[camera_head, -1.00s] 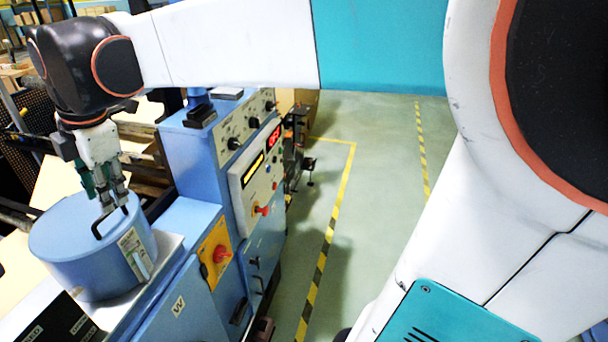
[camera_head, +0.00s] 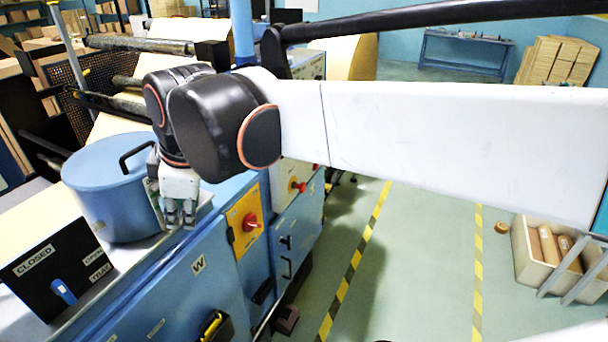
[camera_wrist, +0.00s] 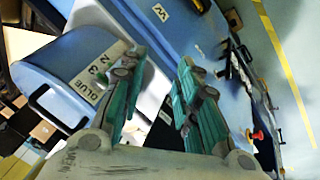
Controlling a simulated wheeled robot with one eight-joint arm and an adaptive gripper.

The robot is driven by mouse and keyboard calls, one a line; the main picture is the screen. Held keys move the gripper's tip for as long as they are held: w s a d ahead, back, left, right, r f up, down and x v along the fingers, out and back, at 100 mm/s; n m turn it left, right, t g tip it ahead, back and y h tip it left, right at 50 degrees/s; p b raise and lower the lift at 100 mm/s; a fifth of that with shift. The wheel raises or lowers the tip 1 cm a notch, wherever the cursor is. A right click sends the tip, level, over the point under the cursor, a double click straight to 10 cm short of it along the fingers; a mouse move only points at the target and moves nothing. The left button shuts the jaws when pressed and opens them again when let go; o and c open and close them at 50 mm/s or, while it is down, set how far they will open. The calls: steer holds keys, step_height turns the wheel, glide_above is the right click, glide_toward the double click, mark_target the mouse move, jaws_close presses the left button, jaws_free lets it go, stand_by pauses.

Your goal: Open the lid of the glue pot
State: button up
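The glue pot (camera_head: 120,212) is a blue drum on the left bench in the head view. Its blue lid (camera_head: 95,165) sits flat on top, with a black bar handle (camera_head: 137,155) standing near the right side. My gripper (camera_head: 180,222) points down just right of the pot, apart from the handle, and partly hides the pot's side. In the wrist view the pot's lid (camera_wrist: 50,72) is at left, with the handle (camera_wrist: 45,112) below and a "GLUE" label on the side. My gripper's teal fingers (camera_wrist: 160,62) stand apart with nothing between them.
A black box (camera_head: 55,265) marked "CLOSED" with a blue lever stands in front of the pot. A blue machine cabinet (camera_head: 200,290) with a red knob (camera_head: 250,222) adjoins the bench. Rollers (camera_head: 140,44) lie behind.

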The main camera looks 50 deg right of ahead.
steer(key=shift+s+f+m+b, duration=0.35)
steer(key=shift+s+f, duration=0.05)
steer(key=shift+f, duration=0.3)
steer(key=shift+s+f+m+b, duration=0.35)
steer(key=shift+f, duration=0.35)
